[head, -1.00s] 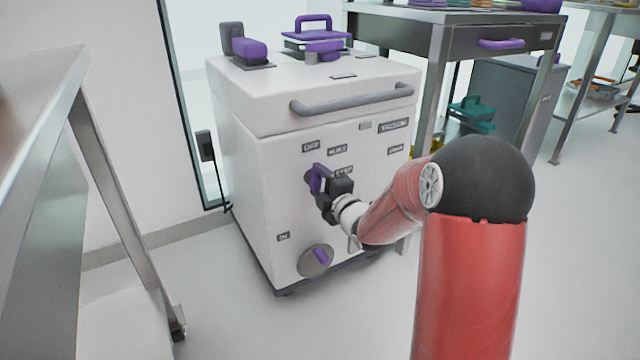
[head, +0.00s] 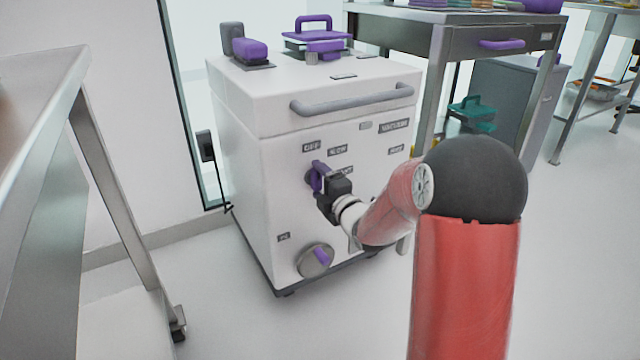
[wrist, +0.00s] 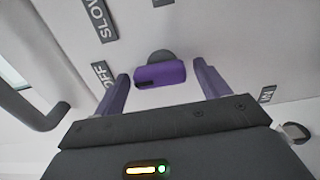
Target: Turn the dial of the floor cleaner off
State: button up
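The floor cleaner (head: 250,150) is a white box-shaped machine with a grey front bar handle. In the wrist view, its dial (wrist: 160,75) shows a purple bar on a grey base, near labels reading OFF (wrist: 104,75) and SLOW (wrist: 100,18). My gripper (wrist: 161,69) is open, with one purple finger on each side of the bar and a visible gap on both sides. In the head view, my gripper (head: 319,177) is at the machine's front face, below the OFF label (head: 311,147), and largely hides the dial there.
A lower grey knob with a purple bar (head: 316,260) is on the same face. Purple-handled parts (head: 318,40) stand on top. A metal table (head: 75,80) is at the left, and a metal workbench (head: 470,40) stands behind at the right. The floor at right is clear.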

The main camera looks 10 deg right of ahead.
jog(key=v, duration=0.7)
jog(key=shift+s, duration=0.4)
jog(key=s+d+r+m+g+h, duration=0.1)
jog(key=s+r+m+g+h, duration=0.2)
jog(key=s+m, duration=0.35)
jog(key=s+d+r+m+g+h, duration=0.1)
jog(key=s+m+g+h, duration=0.25)
jog(key=s+m, duration=0.3)
jog(key=s+a+f+m+g, duration=0.15)
jog(key=s+m, duration=0.25)
jog(key=s, duration=0.5)
jog(key=s+a+m+g, duration=0.3)
jog(key=s+m, duration=0.2)
jog(key=s, duration=0.3)
jog(key=shift+g+y, duration=0.3)
jog(key=shift+y, duration=0.15)
jog(key=r+p, duration=1.3)
jog(key=r, duration=0.1)
jog(key=shift+s+d+p, duration=0.15)
jog(key=shift+d+p, duration=0.1)
jog(key=shift+p, duration=0.1)
